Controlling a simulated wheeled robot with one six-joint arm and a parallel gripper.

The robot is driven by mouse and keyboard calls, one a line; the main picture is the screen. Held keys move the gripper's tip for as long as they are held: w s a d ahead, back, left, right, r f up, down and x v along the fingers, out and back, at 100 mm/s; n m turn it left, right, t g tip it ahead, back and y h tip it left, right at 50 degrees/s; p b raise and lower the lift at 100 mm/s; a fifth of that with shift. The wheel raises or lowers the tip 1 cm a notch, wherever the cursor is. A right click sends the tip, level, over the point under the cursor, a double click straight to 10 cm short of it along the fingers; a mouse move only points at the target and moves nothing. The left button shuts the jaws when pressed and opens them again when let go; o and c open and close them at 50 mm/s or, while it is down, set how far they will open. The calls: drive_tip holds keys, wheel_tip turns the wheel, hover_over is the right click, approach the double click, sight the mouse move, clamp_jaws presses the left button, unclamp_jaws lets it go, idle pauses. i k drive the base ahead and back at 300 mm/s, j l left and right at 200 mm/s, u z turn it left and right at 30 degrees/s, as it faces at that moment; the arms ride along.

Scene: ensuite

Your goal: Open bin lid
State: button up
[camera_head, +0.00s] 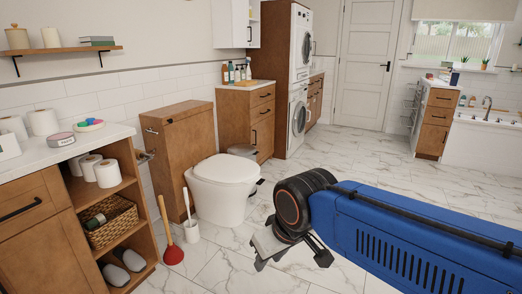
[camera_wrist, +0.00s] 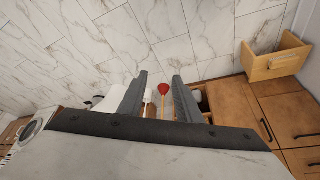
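A small bin with a grey lid (camera_head: 242,150) stands between the white toilet and the wooden drawer cabinet in the head view. Its lid looks shut, and the toilet hides most of its body. I cannot make the bin out in the wrist view. My gripper (camera_head: 290,258) is in front of the toilet, to its lower right in the head view, well apart from the bin. In the wrist view my gripper (camera_wrist: 158,92) has its two fingers spread, with nothing held between them.
The toilet (camera_head: 223,185) stands near the bin. A red plunger (camera_head: 172,254) and a white brush holder (camera_head: 191,232) stand on the floor beside it. The marble floor (camera_head: 340,165) is clear ahead.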

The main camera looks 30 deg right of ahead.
sight(240, 149)
drive_tip(key=i+l, duration=0.3)
drive_tip(key=i, duration=0.15)
drive_tip(key=i+l+z, duration=0.1)
drive_tip(key=i+l, duration=0.25)
drive_tip(key=i, duration=0.15)
drive_tip(key=i+l, duration=0.3)
drive_tip(key=i, duration=0.2)
drive_tip(key=i+l+z, duration=0.1)
drive_tip(key=i+l, duration=0.15)
drive_tip(key=i, duration=0.2)
drive_tip(key=i+l, duration=0.25)
drive_tip(key=i, duration=0.25)
drive_tip(key=i+l, duration=0.25)
drive_tip(key=i, duration=0.25)
drive_tip(key=l+z, duration=0.05)
